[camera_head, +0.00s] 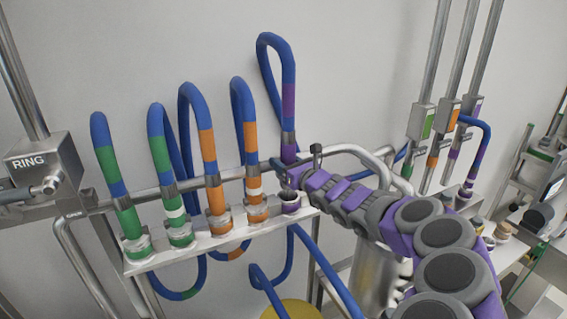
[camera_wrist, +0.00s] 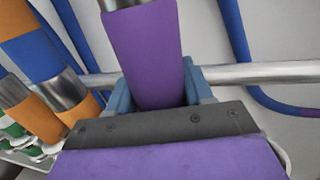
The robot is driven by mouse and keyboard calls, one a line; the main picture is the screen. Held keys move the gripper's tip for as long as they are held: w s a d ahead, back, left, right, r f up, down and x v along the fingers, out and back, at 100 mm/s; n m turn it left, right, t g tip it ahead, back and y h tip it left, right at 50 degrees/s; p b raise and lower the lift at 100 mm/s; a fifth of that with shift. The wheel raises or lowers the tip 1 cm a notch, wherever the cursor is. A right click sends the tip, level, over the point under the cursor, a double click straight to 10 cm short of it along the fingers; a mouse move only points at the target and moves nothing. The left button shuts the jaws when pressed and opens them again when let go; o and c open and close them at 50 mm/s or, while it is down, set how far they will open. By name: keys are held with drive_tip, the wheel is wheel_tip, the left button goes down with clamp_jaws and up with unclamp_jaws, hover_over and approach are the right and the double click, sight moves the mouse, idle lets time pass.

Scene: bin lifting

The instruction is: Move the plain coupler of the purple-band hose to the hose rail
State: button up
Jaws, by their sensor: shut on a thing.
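The purple-band hose (camera_head: 289,98) is a blue loop standing up above my gripper, with a purple band and a grey metal collar. My gripper (camera_head: 290,172) is shut on its purple coupler end; no white ring shows on it. In the wrist view, the purple coupler (camera_wrist: 146,50) stands between the blue fingers of my gripper (camera_wrist: 163,88). The pale hose rail (camera_head: 150,266) carries a row of holders. The held end is just above the purple-marked holder (camera_head: 290,203) at the rail's right end, which looks empty. The coupler's lower tip is hidden.
Green-band hoses (camera_head: 160,153) and orange-band hoses (camera_head: 205,148) stand in the rail to the left, close by. Some couplers have a white ring. A horizontal metal pipe (camera_head: 230,174) runs behind. Another purple-band hose (camera_head: 480,150) stands at the right by colour-marked pipes. A RING-labelled block (camera_head: 50,165) is at left.

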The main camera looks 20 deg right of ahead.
drive_tip(key=shift+a+f+b, duration=0.1)
drive_tip(key=shift+f+b, duration=0.2)
drive_tip(key=shift+f, duration=0.55)
drive_tip(key=shift+d+f, duration=0.4)
drive_tip(key=shift+f, duration=0.2)
drive_tip(key=shift+a+f, duration=0.1)
drive_tip(key=shift+f, duration=0.05)
drive_tip(key=shift+a+f+b, duration=0.15)
drive_tip(key=shift+f+b, duration=0.85)
drive_tip(key=shift+b, duration=0.15)
drive_tip(key=shift+f+b, duration=0.8)
drive_tip(key=shift+f, duration=0.35)
idle(0.4)
drive_tip(key=o, duration=1.4)
drive_tip(key=shift+c, duration=0.2)
